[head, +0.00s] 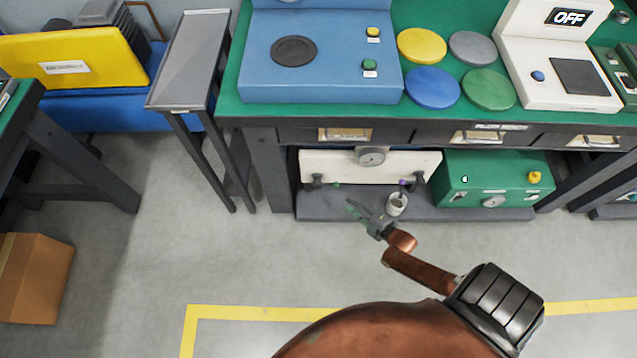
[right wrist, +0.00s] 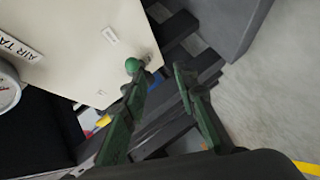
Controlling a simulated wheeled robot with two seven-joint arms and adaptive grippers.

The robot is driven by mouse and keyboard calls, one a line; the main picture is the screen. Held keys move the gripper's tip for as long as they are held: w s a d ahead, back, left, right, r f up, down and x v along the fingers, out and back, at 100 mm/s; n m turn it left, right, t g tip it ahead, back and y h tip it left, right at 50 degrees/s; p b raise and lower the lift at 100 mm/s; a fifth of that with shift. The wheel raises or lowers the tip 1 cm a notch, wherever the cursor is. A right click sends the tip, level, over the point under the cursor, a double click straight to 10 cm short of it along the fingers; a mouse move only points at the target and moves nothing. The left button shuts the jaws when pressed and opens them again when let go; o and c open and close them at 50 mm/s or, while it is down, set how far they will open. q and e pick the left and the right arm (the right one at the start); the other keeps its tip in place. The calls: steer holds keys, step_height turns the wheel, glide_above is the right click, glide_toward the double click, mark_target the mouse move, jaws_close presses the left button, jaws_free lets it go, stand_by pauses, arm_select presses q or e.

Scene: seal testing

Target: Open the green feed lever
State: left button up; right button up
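The green feed lever appears as a small green knob (right wrist: 132,66) at the edge of a white panel in the right wrist view. In the head view a small green spot (head: 337,185) shows low on the white air tank panel (head: 325,165). My right gripper (head: 355,206) is in front of the panel, just right of that spot. In the right wrist view its green fingers (right wrist: 158,76) are apart with nothing between them. The knob is just beyond the left finger's tip; whether they touch I cannot tell. My left gripper is not in view.
A pressure gauge (head: 371,156) sits on the panel. A white cup-like part (head: 396,204) and purple knob (head: 404,182) are right of the gripper. A green box (head: 480,170) stands on the same low shelf, under the workbench drawers (head: 400,136). The floor in front is clear.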

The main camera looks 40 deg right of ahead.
steer(key=n+t+b, duration=0.2)
steer(key=b, duration=0.1)
glide_toward(330, 185)
steer(key=w+f, duration=0.1)
steer(key=w, duration=0.2)
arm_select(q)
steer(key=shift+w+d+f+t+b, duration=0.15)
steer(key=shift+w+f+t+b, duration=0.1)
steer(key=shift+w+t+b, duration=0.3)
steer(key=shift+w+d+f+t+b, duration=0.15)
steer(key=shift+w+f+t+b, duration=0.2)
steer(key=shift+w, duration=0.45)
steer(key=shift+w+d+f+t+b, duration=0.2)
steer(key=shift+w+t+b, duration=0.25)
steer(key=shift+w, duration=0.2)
arm_select(e)
steer(key=shift+w+f, duration=0.15)
steer(key=shift+w, duration=1.05)
steer(key=shift+w+f, duration=0.15)
steer(key=shift+w, duration=1.05)
steer(key=shift+w+f, duration=0.2)
steer(key=shift+w, duration=1)
steer(key=shift+a, duration=0.1)
steer(key=shift+c, duration=0.4)
jaws_close()
